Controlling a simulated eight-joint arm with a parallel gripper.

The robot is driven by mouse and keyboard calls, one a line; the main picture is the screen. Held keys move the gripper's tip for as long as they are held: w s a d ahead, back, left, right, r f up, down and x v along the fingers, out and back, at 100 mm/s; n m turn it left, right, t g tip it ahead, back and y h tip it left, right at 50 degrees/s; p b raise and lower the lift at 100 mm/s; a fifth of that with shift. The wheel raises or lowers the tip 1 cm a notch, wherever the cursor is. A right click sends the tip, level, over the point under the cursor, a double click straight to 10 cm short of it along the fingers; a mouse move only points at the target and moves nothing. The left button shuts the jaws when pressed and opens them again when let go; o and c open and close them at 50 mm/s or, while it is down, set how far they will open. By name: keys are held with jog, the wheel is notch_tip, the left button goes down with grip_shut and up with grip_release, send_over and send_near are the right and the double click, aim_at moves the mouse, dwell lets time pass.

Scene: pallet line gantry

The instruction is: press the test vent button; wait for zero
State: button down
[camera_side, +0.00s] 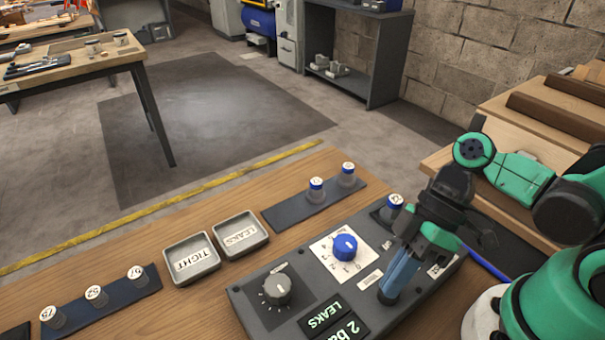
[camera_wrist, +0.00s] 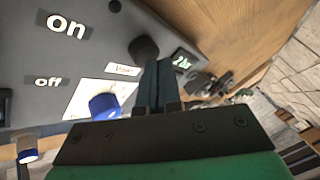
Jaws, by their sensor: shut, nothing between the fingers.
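The grey test panel (camera_side: 300,262) lies on the wooden bench. My gripper (camera_side: 388,296) is shut and empty, its blue fingers pointing down over the panel's right half. A small white label (camera_side: 370,280) sits beside the fingertips. In the wrist view, the dark round button (camera_wrist: 143,48) shows just past my fingertips (camera_wrist: 155,68), beside a small label (camera_wrist: 122,70). Whether the tips touch it I cannot tell. The lit display (camera_side: 348,328) reads "2 ba", its end cut off. A second display (camera_side: 325,313) reads LEAKS.
A blue knob (camera_side: 344,246) on a white dial and a grey knob (camera_side: 278,289) stand on the panel. A blue-banded fitting (camera_side: 393,204) stands at its far edge. Trays marked TIGHT (camera_side: 191,259) and LEAKS (camera_side: 240,233) and strips of fittings (camera_side: 134,274) lie to the left.

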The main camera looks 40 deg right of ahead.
jog(key=shift+s+f, duration=0.2)
jog(key=shift+f, duration=0.2)
jog(key=shift+r, duration=0.1)
dwell(0.4)
jog(key=shift+s+r, duration=0.15)
jog(key=shift+r, duration=0.65)
jog(key=shift+r, duration=0.1)
jog(key=shift+r, duration=2.45)
